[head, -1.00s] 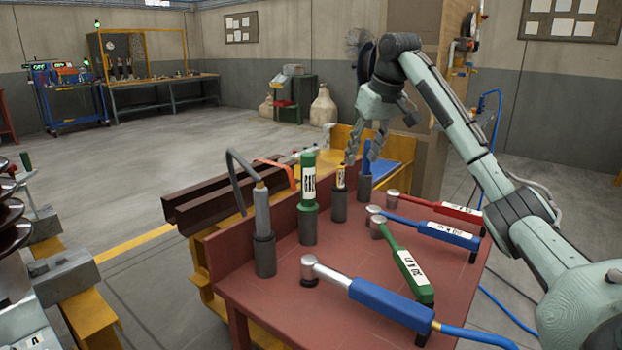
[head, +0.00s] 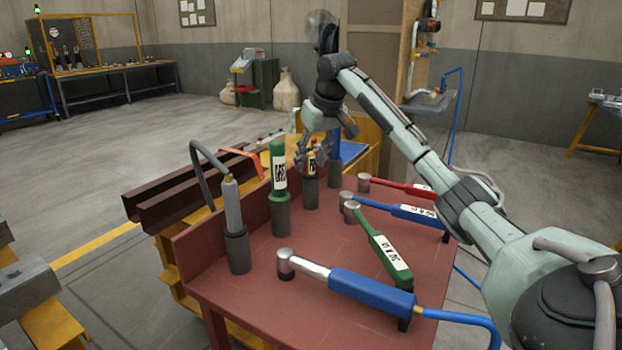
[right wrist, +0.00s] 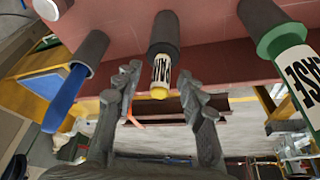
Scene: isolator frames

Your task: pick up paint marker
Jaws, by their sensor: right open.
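The paint marker (right wrist: 162,70) is a short cylinder with a white label with dark lettering and a yellow end, seated in a dark round holder (right wrist: 166,36). In the head view the marker (head: 311,166) stands upright in the row at the back edge of the red table, partly hidden by gripper fingers. My right gripper (head: 312,150) is open at the marker's upper part. In the right wrist view its fingertips (right wrist: 158,80) lie on either side of the marker, with gaps showing on both sides. My left gripper is not in view.
A green labelled grease tube (head: 278,170) and a blue item (head: 336,146) stand in holders on either side of the marker. A grey hooked tool (head: 232,205) stands nearer. Several tools with coloured handles, including a blue one (head: 370,293), lie across the red tabletop (head: 250,305).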

